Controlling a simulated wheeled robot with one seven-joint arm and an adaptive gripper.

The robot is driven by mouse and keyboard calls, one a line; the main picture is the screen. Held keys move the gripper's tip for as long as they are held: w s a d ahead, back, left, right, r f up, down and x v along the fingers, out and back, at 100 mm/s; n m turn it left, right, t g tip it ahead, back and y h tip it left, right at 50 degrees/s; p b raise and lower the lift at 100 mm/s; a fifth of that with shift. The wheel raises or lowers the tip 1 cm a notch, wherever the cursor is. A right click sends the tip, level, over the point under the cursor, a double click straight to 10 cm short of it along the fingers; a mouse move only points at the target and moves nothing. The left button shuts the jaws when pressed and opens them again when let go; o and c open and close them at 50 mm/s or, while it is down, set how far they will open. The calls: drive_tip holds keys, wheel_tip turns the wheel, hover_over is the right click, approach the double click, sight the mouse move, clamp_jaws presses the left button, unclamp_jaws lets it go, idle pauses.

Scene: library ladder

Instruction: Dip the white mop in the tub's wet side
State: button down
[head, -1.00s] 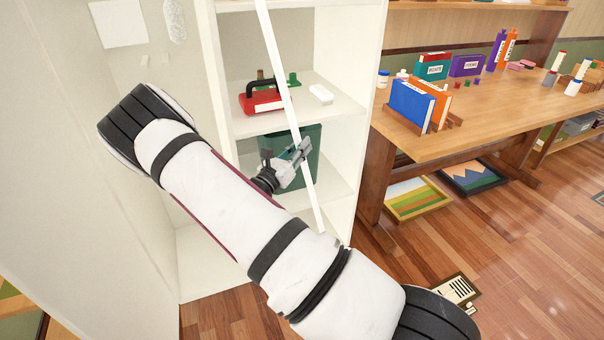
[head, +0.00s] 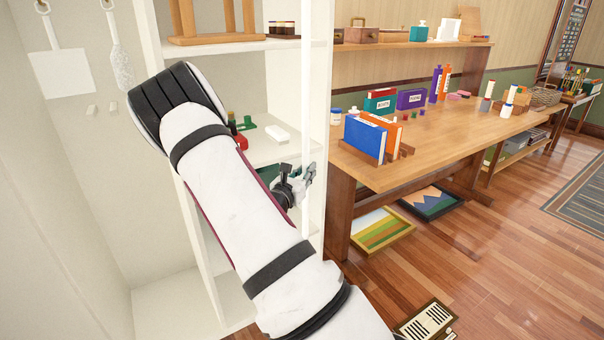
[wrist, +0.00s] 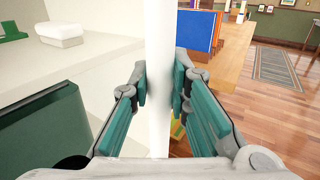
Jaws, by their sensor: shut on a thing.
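The white mop shows only as a thin white pole (head: 306,110), nearly upright in front of the shelf unit's right side in the head view. It also runs upright through the middle of the wrist view (wrist: 158,40). My gripper (head: 308,174) is shut on this pole, with one teal-padded finger on each side in the wrist view (wrist: 160,85). The mop's head is not visible, and its lower end is hidden or out of view. I cannot make out the tub in any view.
A white shelf unit (head: 318,100) stands close beside my gripper. It holds a dark green container (wrist: 45,135) and a white block (wrist: 62,34). A wooden table (head: 400,168) with books is to the right. Framed pictures (head: 380,228) and a vent (head: 426,320) lie on the floor.

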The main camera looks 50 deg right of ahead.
drive_tip(key=shift+r+p, duration=0.15)
drive_tip(key=shift+p, duration=0.15)
drive_tip(key=shift+w+a+f+n+t+h+b, duration=0.4)
drive_tip(key=shift+w+a+f+b, duration=1.35)
drive_tip(key=shift+a, duration=2.35)
drive_tip(key=shift+w+a+f+n+t+h+b, duration=0.1)
drive_tip(key=shift+w+a+f+n+h+b, duration=0.85)
drive_tip(key=shift+a+f, duration=2.3)
drive_tip(key=shift+s+a+f+m+b, duration=0.1)
drive_tip(key=shift+a+f+b, duration=0.15)
drive_tip(key=shift+f+b, duration=0.3)
drive_tip(key=shift+a+f+m+b, duration=0.15)
drive_tip(key=shift+a+f+b, duration=0.2)
drive_tip(key=shift+f, duration=0.3)
drive_tip(key=shift+s+a+f+m+b, duration=0.1)
drive_tip(key=shift+a+f+b, duration=0.1)
drive_tip(key=shift+f+b, duration=0.85)
drive_tip(key=shift+f, duration=0.7)
